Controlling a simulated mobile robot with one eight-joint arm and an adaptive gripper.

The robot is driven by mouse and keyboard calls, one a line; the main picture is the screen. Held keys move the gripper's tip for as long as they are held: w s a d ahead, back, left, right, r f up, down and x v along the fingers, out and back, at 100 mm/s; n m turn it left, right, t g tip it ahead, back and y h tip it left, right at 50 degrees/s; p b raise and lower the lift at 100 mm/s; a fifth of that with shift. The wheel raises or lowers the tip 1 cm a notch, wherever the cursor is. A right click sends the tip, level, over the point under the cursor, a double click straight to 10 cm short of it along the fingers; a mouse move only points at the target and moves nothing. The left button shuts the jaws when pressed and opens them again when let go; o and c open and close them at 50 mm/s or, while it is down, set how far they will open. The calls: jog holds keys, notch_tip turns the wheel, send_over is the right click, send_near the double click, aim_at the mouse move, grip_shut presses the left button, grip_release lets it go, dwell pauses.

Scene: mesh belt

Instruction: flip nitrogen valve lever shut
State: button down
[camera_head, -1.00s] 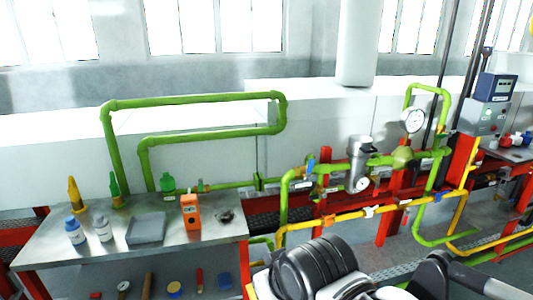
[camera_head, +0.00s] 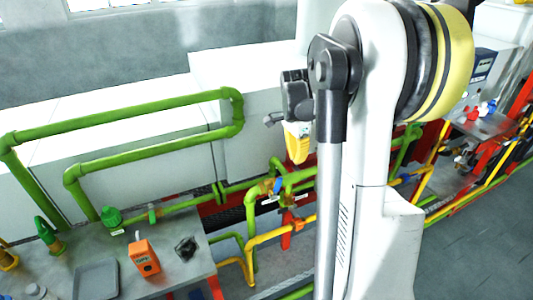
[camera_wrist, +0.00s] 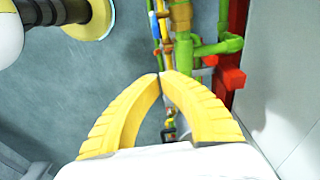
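A blue lever (camera_head: 278,185) sits on a small brass-coloured valve on the green pipe, with a white label beside it. I cannot read the label, so I cannot confirm that this is the nitrogen valve. My gripper (camera_head: 298,158) hangs above and a little right of this lever in the head view, apart from it, yellow fingers pointing down. In the wrist view my gripper (camera_wrist: 160,75) has its two yellow fingertips together with nothing held. Small blue parts (camera_wrist: 167,38) show past the fingertips among the pipes; I cannot tell which is the lever.
A green pipe loop (camera_head: 130,112) stands left. A steel bench (camera_head: 195,268) at lower left holds an orange device (camera_head: 143,258) and a grey tray (camera_head: 96,280). A yellow pipe (camera_head: 270,234) runs below the green one. My arm hides the pipework at right. Grey floor is clear at right.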

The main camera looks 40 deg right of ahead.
aim_at(277, 189)
notch_tip(277, 189, down, 10)
jog(key=d+b, duration=0.1)
jog(key=b, duration=0.1)
jog(key=a, duration=0.2)
jog(key=a+r, duration=0.1)
jog(key=shift+w+a, duration=0.2)
jog(key=shift+a, duration=0.2)
